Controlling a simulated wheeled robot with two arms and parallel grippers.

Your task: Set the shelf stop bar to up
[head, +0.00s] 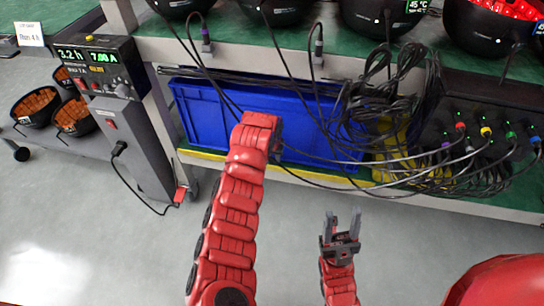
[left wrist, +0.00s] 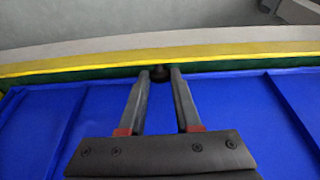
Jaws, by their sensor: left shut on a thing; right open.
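The yellow stop bar (head: 207,157) runs along the front edge of the lower shelf, at the foot of the blue crate. It also crosses the left wrist view (left wrist: 80,64). A small dark knob (left wrist: 160,71) sits at the bar's edge. My left gripper (left wrist: 160,79) is shut on this knob. In the head view my left arm hides the left gripper and the middle of the bar. I cannot tell the bar's exact tilt. My right gripper (head: 342,224) is open and empty, over the floor in front of the rack.
The blue crate (head: 215,115) stands on the lower shelf. Black cables (head: 400,100) hang in front of it and loop to the right, near coloured plugs (head: 485,131). A grey power unit (head: 130,140) stands left of the rack. The floor in front is clear.

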